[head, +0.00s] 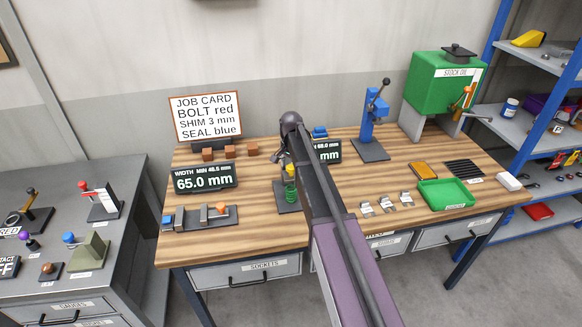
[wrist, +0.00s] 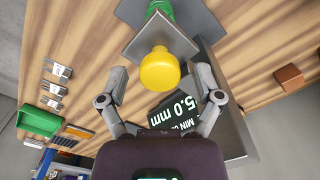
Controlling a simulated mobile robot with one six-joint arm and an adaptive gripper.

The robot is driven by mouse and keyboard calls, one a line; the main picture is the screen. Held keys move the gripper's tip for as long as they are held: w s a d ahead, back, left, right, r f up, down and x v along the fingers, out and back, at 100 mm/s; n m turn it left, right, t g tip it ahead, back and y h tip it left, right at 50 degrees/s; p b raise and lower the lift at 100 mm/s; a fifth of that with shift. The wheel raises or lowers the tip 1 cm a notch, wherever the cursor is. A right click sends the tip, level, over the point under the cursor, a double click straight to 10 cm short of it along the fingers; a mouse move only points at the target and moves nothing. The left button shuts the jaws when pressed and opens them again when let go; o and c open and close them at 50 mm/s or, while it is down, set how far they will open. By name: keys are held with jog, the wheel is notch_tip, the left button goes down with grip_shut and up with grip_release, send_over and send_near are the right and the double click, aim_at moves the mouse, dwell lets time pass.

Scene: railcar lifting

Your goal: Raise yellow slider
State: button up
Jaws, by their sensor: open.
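The yellow slider's round knob (wrist: 160,70) sits on a grey square plate (wrist: 152,38) in the wrist view, with a green part behind it. In the head view the yellow piece (head: 291,173) shows small above a green coil (head: 290,192) on a dark base, partly hidden by my arm. My gripper (wrist: 160,78) is open, one finger on each side of the knob in the wrist view, with visible gaps and nothing held. In the head view my gripper (head: 283,158) is close by the slider, its fingertips hard to make out.
A display reading 65.0 mm (head: 204,179) stands left of the slider; another display (head: 328,151) stands right behind my arm. Brown blocks (head: 229,151) are behind. A blue press (head: 371,125) and a green tray (head: 446,194) are to the right.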

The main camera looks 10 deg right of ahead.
jog(key=shift+f, duration=0.15)
notch_tip(320, 180, down, 6)
jog(key=b, duration=0.6)
notch_tip(320, 180, up, 15)
jog(key=p, duration=1.4)
jog(key=shift+f, duration=0.2)
jog(key=s+f+n+b, duration=0.3)
jog(key=s+f+b, duration=0.1)
jog(key=s, duration=0.5)
jog(key=s+f+n+b, duration=0.3)
jog(key=s+f+b, duration=0.2)
jog(key=s, duration=0.5)
jog(key=s+f+n+b, duration=0.3)
jog(key=s+f+b, duration=0.1)
jog(key=s, duration=0.6)
jog(key=shift+a+f+b, duration=0.2)
jog(key=shift+f+b, duration=0.1)
jog(key=shift+f, duration=0.15)
notch_tip(320, 180, up, 16)
jog(key=m+p, duration=0.9)
jog(key=p, duration=0.7)
send_over(291, 175)
jog(key=shift+w+d+r, duration=0.1)
jog(key=shift+w+r, duration=0.05)
jog(key=shift+w, duration=0.25)
jog(key=shift+f, duration=0.2)
